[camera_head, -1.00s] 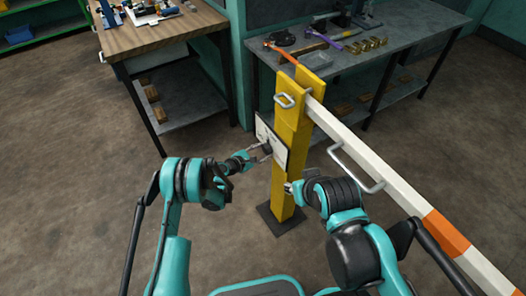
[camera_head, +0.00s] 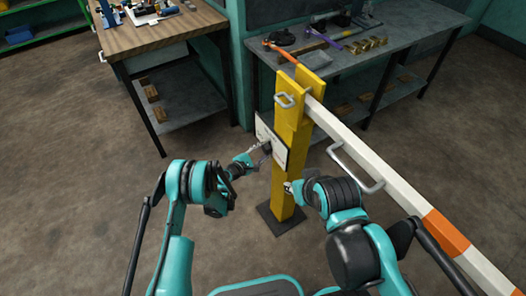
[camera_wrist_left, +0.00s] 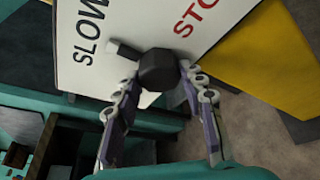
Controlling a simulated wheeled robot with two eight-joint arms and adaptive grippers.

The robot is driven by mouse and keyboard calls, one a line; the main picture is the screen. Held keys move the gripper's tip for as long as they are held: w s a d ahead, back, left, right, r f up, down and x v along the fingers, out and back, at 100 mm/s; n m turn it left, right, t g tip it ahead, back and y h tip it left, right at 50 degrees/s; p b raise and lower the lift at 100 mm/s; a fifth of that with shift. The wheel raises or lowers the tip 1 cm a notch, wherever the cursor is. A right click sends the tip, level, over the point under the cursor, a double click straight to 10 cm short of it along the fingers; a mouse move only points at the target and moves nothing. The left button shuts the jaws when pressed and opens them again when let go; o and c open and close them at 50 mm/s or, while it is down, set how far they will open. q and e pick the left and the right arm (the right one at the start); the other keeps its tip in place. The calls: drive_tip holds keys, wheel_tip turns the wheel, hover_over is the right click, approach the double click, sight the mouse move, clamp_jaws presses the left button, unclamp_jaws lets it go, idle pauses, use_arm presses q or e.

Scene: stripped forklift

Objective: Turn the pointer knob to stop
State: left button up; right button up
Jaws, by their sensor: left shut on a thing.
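The black pointer knob (camera_wrist_left: 158,70) sits on a white plate (camera_wrist_left: 135,20) lettered SLOW and STO, the last word cut off by the frame edge. Its pointer (camera_wrist_left: 124,49) with a pale tip aims toward SLOW, at the upper left. In the head view the knob (camera_head: 267,148) is small on the plate (camera_head: 273,139), which is fixed to a yellow post. My left gripper (camera_wrist_left: 160,82) is shut on the knob, one finger on each side; it also shows in the head view (camera_head: 259,152). My right gripper (camera_head: 289,187) is near the post, its fingers too small to read.
The yellow post (camera_head: 284,190) stands on a dark floor base (camera_head: 282,221). A white and orange barrier arm (camera_head: 385,180) with a grey handle extends right from it. A wooden workbench (camera_head: 160,35) and a grey bench (camera_head: 390,38) stand behind. Open floor lies left of the post.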

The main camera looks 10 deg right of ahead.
use_arm(q)
drive_tip(key=o, duration=1.2)
drive_tip(key=shift+c, duration=0.2)
wheel_tip(320, 180, up, 10)
drive_tip(key=shift+f, duration=0.1)
